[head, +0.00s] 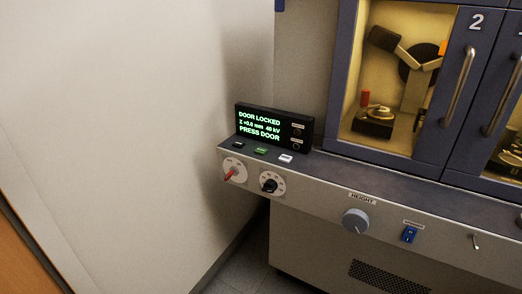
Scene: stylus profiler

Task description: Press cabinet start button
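The cabinet (420,215) fills the right side of the head view. On the left end of its ledge are three small buttons: a black one (238,143), a green one (261,151) and a white one (286,158). Their labels are too small to read, so I cannot tell for certain which is start. Behind them a black display (272,127) shows green text with "DOOR LOCKED" and "PRESS DOOR". Neither of my grippers is in view.
Below the buttons are a red-pointer dial (231,171), a black knob (269,185), a grey HEIGHT knob (356,221) and a blue switch (409,234). The cabinet doors (468,90) look shut, with bar handles. A blank wall (130,130) stands left.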

